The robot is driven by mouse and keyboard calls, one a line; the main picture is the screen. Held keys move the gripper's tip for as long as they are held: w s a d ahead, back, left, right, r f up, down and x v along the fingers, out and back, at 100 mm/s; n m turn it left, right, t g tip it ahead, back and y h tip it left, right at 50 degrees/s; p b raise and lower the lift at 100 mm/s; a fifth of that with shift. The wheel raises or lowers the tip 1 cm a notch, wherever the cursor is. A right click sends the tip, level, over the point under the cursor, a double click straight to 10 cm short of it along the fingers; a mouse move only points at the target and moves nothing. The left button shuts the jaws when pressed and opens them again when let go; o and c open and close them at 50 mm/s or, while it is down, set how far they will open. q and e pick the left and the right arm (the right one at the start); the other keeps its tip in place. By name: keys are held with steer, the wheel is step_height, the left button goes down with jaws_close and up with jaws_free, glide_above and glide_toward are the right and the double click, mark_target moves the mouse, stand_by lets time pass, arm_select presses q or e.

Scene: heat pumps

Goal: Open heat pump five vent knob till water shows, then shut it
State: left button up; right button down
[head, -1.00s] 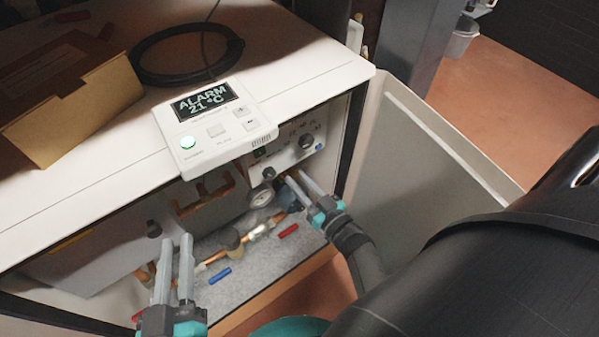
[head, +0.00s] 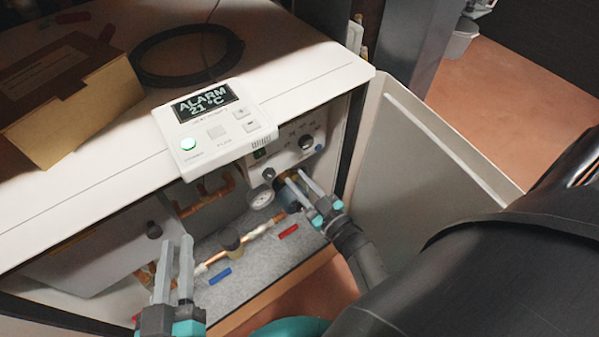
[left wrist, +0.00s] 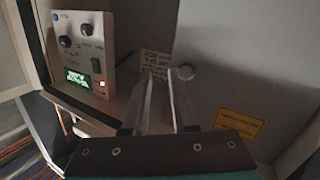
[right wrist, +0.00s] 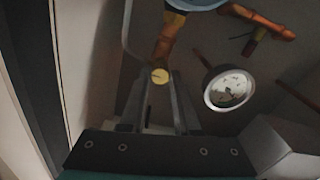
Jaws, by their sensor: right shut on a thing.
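The open heat pump cabinet (head: 150,190) has a control unit (head: 212,125) on its top edge reading ALARM 21 °C. My right gripper (head: 300,182) reaches into the opening below the control box. In the right wrist view its fingers (right wrist: 159,90) are shut on a small vent knob with a yellow round end (right wrist: 159,76), at the end of a copper pipe. I see no water there. My left gripper (head: 175,245) is in front of the cabinet's left part, its fingers apart and empty; it also shows in the left wrist view (left wrist: 161,85). The pump's number is not readable.
A pressure gauge (right wrist: 228,88) is close to the right fingers. Red (head: 289,231) and blue (head: 220,276) handles are on the cabinet's lower pipework. The open door panel (head: 430,160) stands to the right. A cardboard box (head: 85,110) and black cable coil (head: 185,55) lie on top.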

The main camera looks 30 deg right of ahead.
steer(key=n, duration=0.2)
steer(key=shift+n, duration=1.1)
steer(key=c, duration=0.6)
jaws_free()
